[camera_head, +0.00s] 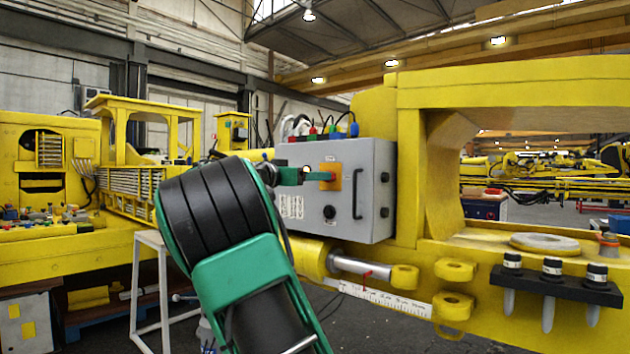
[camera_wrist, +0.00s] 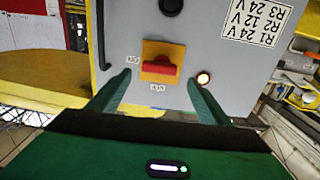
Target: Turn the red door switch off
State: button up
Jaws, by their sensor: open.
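The red door switch (camera_wrist: 160,68) is a bar-shaped knob on a yellow-orange square plate (camera_wrist: 175,49), on the front of a grey control box (camera_wrist: 225,60). In the wrist view the bar lies about horizontal, with small labels left of and below the plate. In the head view the plate (camera_head: 330,184) is partly covered by my gripper (camera_head: 318,176). My green gripper is open and empty in front of the switch. In the wrist view its fingers (camera_wrist: 159,76) stand either side of the switch, apart from it. A lamp (camera_wrist: 203,78) glows beside the right finger.
The box (camera_head: 375,210) has a black door handle (camera_head: 357,194), a black round knob (camera_head: 329,212) and cables on top (camera_head: 330,125). It sits against a yellow boom (camera_head: 500,85). A cylinder rod (camera_head: 365,268) lies below it. A white stand (camera_head: 150,285) is at left.

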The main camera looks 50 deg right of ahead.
jog(key=d, duration=0.5)
jog(key=shift+w+d, duration=0.25)
jog(key=shift+d, duration=0.1)
